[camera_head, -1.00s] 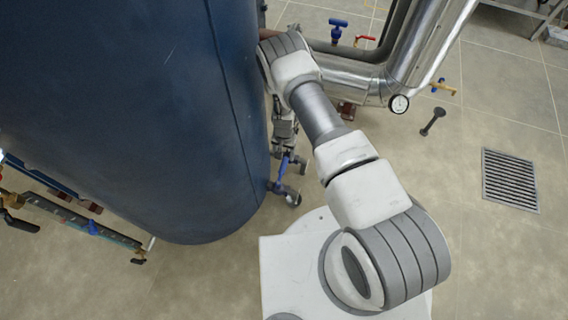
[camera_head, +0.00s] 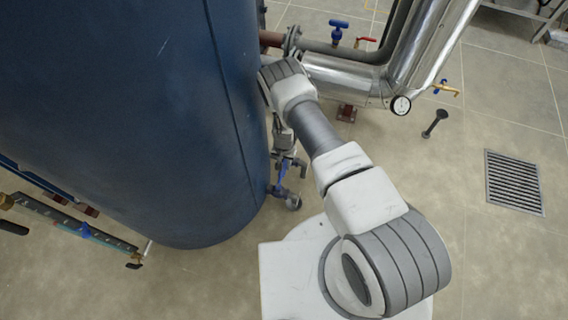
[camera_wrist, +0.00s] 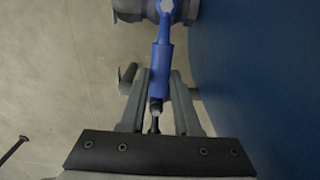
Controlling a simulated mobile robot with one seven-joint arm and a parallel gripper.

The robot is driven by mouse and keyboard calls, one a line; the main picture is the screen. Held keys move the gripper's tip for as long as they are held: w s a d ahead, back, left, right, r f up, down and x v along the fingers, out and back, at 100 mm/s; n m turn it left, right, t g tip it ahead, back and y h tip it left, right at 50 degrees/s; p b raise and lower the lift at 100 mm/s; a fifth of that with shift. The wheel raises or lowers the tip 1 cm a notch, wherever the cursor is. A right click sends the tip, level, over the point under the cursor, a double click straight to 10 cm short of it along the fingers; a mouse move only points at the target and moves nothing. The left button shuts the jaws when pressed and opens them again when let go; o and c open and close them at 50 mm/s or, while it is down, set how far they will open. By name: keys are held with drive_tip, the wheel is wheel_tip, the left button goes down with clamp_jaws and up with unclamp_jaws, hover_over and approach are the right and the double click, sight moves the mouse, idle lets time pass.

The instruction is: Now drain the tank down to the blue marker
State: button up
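The dark blue tank (camera_head: 130,110) fills the left of the head view. A valve with a blue lever handle (camera_head: 281,176) sits low at its right side. In the wrist view the blue handle (camera_wrist: 162,70) runs from the grey valve body (camera_wrist: 165,10) down between the two fingers of my gripper (camera_wrist: 160,85). The fingers flank the handle closely; I cannot tell whether they press on it. In the head view my arm partly hides the gripper. A long gauge-like bar with a small blue piece (camera_head: 85,230) stands at the lower left; its level is not readable.
Silver insulated pipes (camera_head: 345,78) with a blue valve handle (camera_head: 338,27), a red lever (camera_head: 366,40) and a round dial (camera_head: 401,105) stand right of the tank. A floor drain grate (camera_head: 514,182) lies at the right.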

clamp_jaws()
idle(1.0)
